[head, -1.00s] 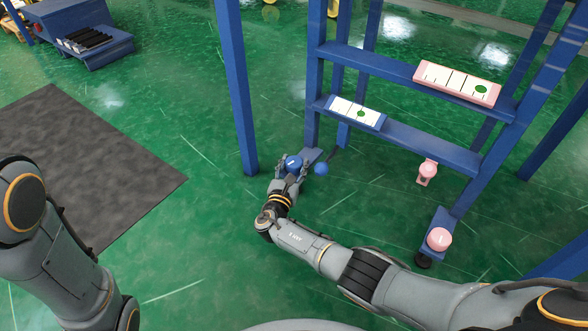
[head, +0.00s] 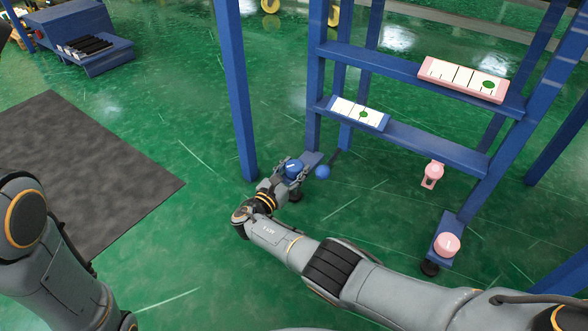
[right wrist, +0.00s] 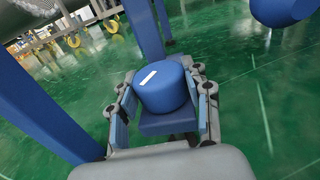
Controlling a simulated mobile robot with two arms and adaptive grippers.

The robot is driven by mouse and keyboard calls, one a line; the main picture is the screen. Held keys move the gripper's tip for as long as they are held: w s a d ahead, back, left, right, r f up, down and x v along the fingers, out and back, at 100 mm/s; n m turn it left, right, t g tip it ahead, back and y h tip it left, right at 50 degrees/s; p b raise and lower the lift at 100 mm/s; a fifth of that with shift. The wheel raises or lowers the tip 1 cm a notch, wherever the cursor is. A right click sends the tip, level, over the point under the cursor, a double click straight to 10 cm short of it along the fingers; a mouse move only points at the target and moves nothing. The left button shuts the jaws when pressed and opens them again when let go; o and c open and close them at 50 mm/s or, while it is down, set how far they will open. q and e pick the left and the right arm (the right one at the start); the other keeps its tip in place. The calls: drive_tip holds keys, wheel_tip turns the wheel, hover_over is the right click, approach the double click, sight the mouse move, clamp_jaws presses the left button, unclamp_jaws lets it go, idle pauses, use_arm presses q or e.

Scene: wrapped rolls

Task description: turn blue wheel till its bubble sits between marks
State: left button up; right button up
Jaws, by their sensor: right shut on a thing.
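The blue wheel (head: 295,168) is a round knob on a blue bracket low at the rack's left. My right gripper (head: 290,171) is shut on it, with a finger on either side. In the right wrist view the wheel (right wrist: 163,92) shows a white stripe on its top, between the fingers (right wrist: 163,104). The blue-framed level (head: 338,106) sits on the lower beam. Its green bubble (head: 363,114) is right of the middle of its white face; whether it is between the marks is too small to tell. My left gripper is out of view.
A pink-framed level (head: 430,75) rests on the upper beam, its bubble near the right end. A pink wheel (head: 447,245) and a pink part (head: 433,175) are at the right. A blue ball (head: 323,172) is close beside my right gripper. A blue post (head: 237,100) stands to its left.

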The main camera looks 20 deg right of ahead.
sight(295, 165)
drive_tip(key=shift+w, duration=0.1)
drive_tip(key=o, duration=1.2)
drive_tip(key=shift+r, duration=0.1)
drive_tip(key=shift+d+r, duration=0.1)
drive_tip(key=shift+r, duration=4.8)
